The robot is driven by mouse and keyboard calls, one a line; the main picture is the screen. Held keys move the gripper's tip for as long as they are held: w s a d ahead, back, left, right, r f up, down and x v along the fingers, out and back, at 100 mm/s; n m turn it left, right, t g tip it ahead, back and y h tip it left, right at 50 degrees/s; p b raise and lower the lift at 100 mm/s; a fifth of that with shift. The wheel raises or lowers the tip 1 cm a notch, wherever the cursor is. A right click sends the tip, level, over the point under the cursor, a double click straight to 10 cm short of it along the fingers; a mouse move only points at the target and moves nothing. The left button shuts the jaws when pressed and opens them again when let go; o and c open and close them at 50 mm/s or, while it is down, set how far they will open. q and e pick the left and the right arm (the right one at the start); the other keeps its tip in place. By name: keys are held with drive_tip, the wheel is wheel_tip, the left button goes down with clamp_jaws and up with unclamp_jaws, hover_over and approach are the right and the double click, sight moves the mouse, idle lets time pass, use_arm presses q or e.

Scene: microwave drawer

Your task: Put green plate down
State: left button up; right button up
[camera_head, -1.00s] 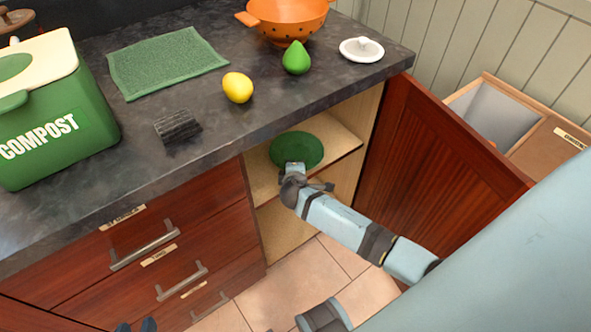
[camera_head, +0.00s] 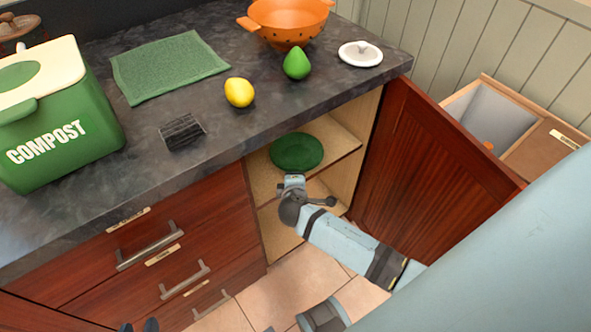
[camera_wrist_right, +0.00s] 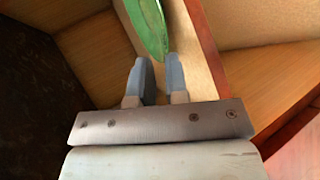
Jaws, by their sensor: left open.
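The green plate (camera_head: 297,152) lies on the upper shelf (camera_head: 340,140) inside the open cabinet. My right gripper (camera_head: 293,180) is at the shelf's front, just short of the plate's near edge; its fingers are hard to make out in the head view. In the right wrist view, the right gripper (camera_wrist_right: 157,68) has its fingers apart, with the edge of the green plate (camera_wrist_right: 150,25) at the fingertips and not clamped. My left gripper (camera_head: 138,326) shows only as dark tips at the bottom edge, apart and empty.
The red-brown cabinet door (camera_head: 435,155) stands open to the right. Drawers with handles (camera_head: 150,245) are to the left.

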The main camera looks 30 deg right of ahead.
drive_tip(key=v, duration=0.4)
drive_tip(key=shift+s+a+p, duration=0.1)
drive_tip(key=shift+p, duration=0.2)
drive_tip(key=shift+s, duration=0.1)
